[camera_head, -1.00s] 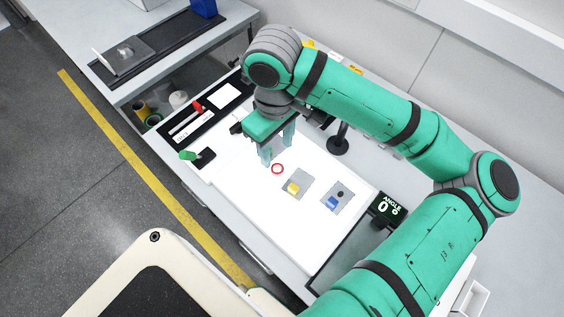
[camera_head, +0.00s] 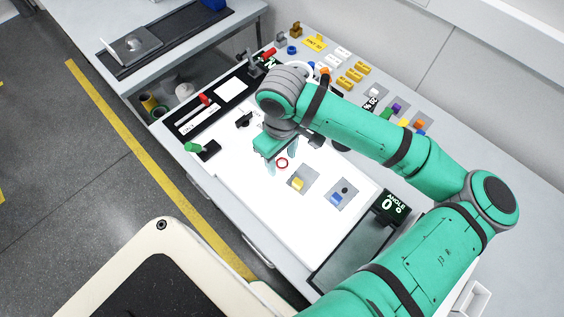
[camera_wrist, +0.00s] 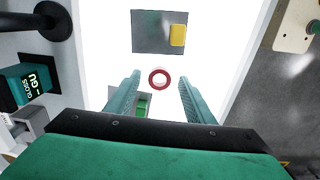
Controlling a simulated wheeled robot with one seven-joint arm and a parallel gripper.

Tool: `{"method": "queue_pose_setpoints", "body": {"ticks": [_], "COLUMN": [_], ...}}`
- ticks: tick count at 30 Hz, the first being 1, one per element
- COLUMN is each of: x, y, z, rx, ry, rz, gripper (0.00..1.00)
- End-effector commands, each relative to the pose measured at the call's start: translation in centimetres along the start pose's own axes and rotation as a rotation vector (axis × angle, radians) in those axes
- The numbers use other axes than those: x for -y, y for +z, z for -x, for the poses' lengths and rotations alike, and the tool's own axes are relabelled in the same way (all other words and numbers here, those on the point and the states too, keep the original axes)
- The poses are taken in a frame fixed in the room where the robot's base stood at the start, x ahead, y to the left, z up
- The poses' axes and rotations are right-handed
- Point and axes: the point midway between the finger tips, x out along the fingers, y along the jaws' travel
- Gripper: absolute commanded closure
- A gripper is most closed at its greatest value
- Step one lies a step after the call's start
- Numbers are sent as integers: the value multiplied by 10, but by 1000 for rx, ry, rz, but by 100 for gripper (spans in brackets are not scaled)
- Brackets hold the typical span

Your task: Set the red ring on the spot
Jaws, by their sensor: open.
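The red ring (camera_head: 282,163) lies flat on the bright white light panel (camera_head: 262,208). In the wrist view the ring (camera_wrist: 160,79) shows between the two fingertips, with white panel through its hole. My gripper (camera_head: 281,159) is open and empty, fingers pointing down close to the ring; I cannot tell the exact height. In the wrist view my gripper (camera_wrist: 159,77) has a finger on each side of the ring, apart from it. A dark round spot (camera_head: 345,190) is on a grey pad (camera_head: 350,198) that also bears a blue block (camera_head: 336,199).
A second grey pad (camera_head: 309,176) bears a yellow block (camera_head: 298,184). A green block (camera_wrist: 143,106) shows behind my fingers. A green-topped piece (camera_head: 193,147) stands left. Small coloured parts fill the back. The near panel is clear.

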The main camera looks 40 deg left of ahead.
Motion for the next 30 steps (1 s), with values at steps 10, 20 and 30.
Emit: {"method": "queue_pose_setpoints", "body": {"ticks": [10,20,30], "x": [0,0,18], "y": [0,0,-6], "z": [0,5,52], "rx": [0,0,-3], "ry": [0,1,3], "rz": [0,-1,6], "gripper": [95,98,98]}}
